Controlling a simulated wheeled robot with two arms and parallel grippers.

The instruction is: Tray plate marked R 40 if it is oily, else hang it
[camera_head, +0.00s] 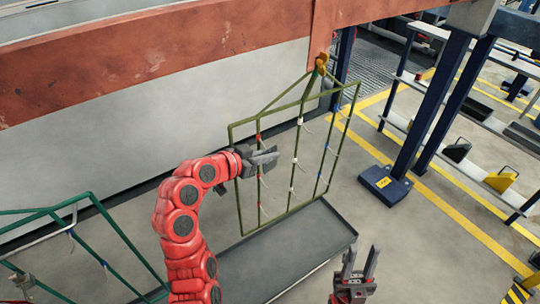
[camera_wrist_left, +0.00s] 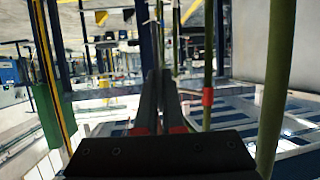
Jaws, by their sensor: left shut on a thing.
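My left gripper (camera_head: 275,158) is at the left side of the green hanging rack (camera_head: 237,195), close to its red-marked wire. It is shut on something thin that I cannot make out. In the left wrist view its two dark fingers (camera_wrist_left: 160,75) lie close together, with green rods beside them. No plate and no R 40 marking can be made out in either view. My right gripper (camera_head: 361,256) is open and empty at the bottom of the head view, with its fingers apart. A long dark grey tray (camera_head: 290,250) lies under the rack.
The rack hangs from an orange hook (camera_head: 321,61) on a rusty beam (camera_head: 150,55). Another green frame (camera_head: 125,238) is at the lower left. A blue post foot (camera_head: 384,184) stands on the right.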

